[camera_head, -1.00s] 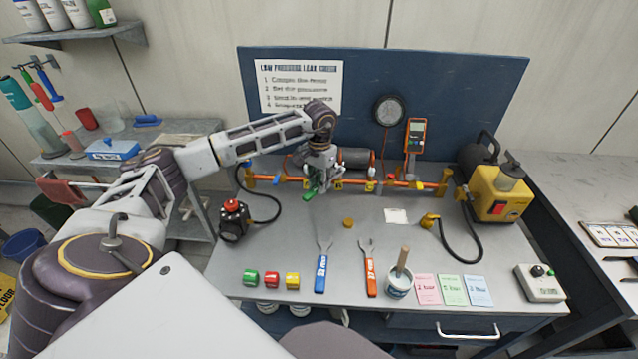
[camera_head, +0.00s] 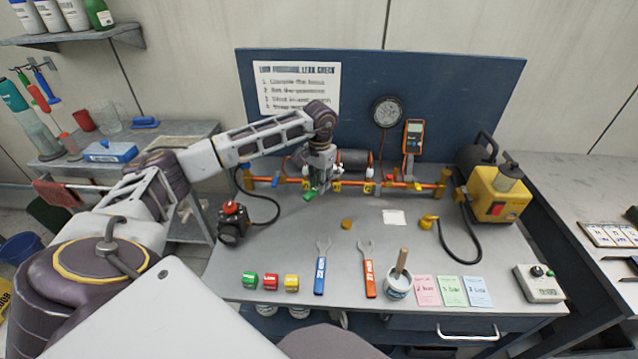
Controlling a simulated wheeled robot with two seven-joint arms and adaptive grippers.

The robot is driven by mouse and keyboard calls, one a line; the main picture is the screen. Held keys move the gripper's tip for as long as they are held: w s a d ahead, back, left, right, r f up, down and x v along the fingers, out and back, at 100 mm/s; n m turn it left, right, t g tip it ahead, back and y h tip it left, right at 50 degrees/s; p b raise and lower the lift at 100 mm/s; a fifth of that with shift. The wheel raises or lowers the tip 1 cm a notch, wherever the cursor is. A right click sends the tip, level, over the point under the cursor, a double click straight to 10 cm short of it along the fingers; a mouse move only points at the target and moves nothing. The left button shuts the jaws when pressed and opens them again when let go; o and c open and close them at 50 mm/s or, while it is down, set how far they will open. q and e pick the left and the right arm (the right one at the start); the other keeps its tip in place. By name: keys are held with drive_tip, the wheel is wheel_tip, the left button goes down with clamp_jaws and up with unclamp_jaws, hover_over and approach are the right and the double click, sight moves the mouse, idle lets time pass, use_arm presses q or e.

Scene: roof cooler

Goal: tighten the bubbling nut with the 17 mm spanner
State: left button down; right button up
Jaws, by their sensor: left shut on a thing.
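Two spanners lie on the bench, one with a blue handle (camera_head: 320,276) and one with an orange handle (camera_head: 369,279). Their size marks are too small to read. The copper pipe (camera_head: 415,185) with yellow fittings runs along the back of the bench. No bubbles can be made out on its nuts. My left gripper (camera_head: 316,187) is at the left half of the pipe, pointing down, shut on a small green thing (camera_head: 309,196). The gripper hides part of the pipe there. My right gripper is not in view.
Green, red and yellow blocks (camera_head: 270,281) sit at the front left, with a pot with a brush (camera_head: 398,286) and coloured cards (camera_head: 452,291) farther right. A yellow pump (camera_head: 497,197) stands at right, a black valve block (camera_head: 233,223) at left. The middle bench is mostly clear.

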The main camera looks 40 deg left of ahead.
use_arm(q)
drive_tip(key=shift+w, duration=0.2)
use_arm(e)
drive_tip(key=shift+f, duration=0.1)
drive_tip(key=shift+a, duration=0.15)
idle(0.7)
use_arm(q)
drive_tip(key=shift+a, duration=0.2)
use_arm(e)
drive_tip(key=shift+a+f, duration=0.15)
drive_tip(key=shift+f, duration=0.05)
use_arm(q)
drive_tip(key=shift+a+m+b, duration=0.25)
drive_tip(key=shift+m+b, duration=0.15)
drive_tip(key=shift+m, duration=0.1)
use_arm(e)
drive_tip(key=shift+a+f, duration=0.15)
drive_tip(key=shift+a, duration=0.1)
use_arm(q)
drive_tip(key=shift+a, duration=0.2)
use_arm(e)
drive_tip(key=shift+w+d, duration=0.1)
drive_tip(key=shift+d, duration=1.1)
